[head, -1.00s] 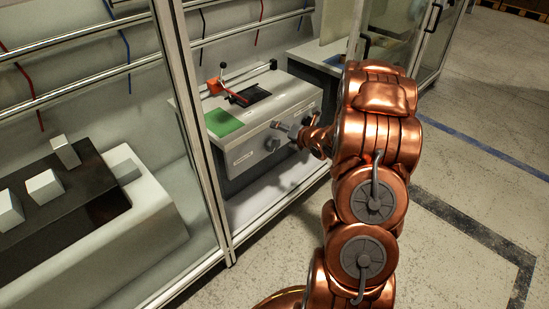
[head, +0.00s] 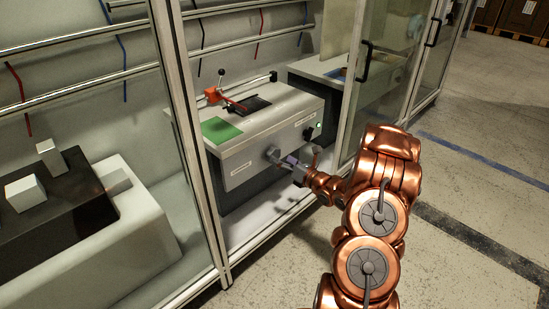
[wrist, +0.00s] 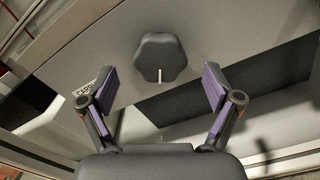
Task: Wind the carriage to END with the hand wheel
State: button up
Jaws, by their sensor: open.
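The hand wheel, a dark lobed knob (head: 272,154), sits on the front face of the grey machine (head: 245,155). In the wrist view the hand wheel (wrist: 160,52) is ahead, above centre, with a pale mark at its lower edge. My gripper (head: 288,162) is in front of the wheel at its right. In the wrist view my gripper (wrist: 161,80) is open, with purple-padded fingers spread either side below the wheel and nothing between them. On the machine's top is an orange-red block with a lever (head: 214,96); I cannot tell if it is the carriage. END is unreadable.
A green pad (head: 221,130) and a dark plate (head: 254,105) lie on the machine's top. A green light (head: 319,125) is at its right end. A frame post (head: 188,140) stands left, and a glass door (head: 375,75) right. A partly readable label (wrist: 87,92) is beside the left finger.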

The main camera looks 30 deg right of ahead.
aim_at(276, 156)
jog(key=shift+w+a+b, duration=0.2)
jog(key=shift+w+b, duration=0.05)
jog(key=shift+w, duration=0.75)
jog(key=shift+w+a+b, duration=0.2)
jog(key=shift+w, duration=0.8)
jog(key=c, duration=1.1)
jog(key=shift+c, duration=0.2)
